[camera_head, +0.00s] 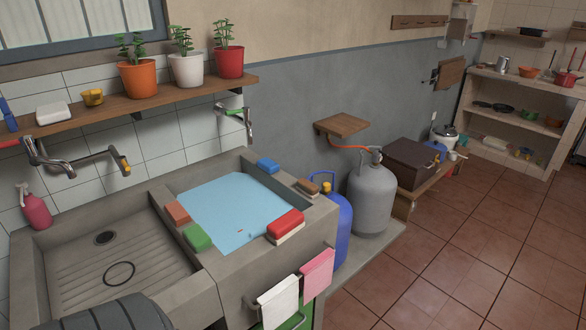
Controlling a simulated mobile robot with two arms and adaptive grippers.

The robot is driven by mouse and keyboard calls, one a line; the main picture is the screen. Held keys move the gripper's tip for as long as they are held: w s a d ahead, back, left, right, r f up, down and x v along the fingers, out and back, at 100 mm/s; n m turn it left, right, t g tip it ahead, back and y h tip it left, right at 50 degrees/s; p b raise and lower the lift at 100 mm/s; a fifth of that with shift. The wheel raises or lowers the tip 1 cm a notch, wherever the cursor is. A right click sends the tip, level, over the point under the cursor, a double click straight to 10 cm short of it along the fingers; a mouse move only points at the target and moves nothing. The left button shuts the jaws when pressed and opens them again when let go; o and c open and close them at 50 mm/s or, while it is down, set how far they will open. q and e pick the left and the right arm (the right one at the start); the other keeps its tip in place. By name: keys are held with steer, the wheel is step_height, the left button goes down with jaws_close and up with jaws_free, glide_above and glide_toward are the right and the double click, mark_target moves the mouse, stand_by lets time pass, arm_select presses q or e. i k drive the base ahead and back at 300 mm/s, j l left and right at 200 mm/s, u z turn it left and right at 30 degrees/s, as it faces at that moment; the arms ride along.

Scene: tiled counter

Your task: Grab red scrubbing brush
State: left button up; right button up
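The red scrubbing brush (286,223) has a red top and a pale bristle underside. It lies on the front right rim of the concrete sink (318,222), beside the blue water (235,207). Neither of my grippers shows in the head view, so nothing is seen touching the brush.
Near the brush are a brown brush (308,187), a blue block (268,165), a green block (197,237) and a reddish-brown block (177,213). White (278,303) and pink (317,273) cloths hang on the sink front. Gas cylinders (371,196) stand right. Open tiled floor (460,260) lies farther right.

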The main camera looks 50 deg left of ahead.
mark_target(280, 230)
steer(key=u, duration=1.45)
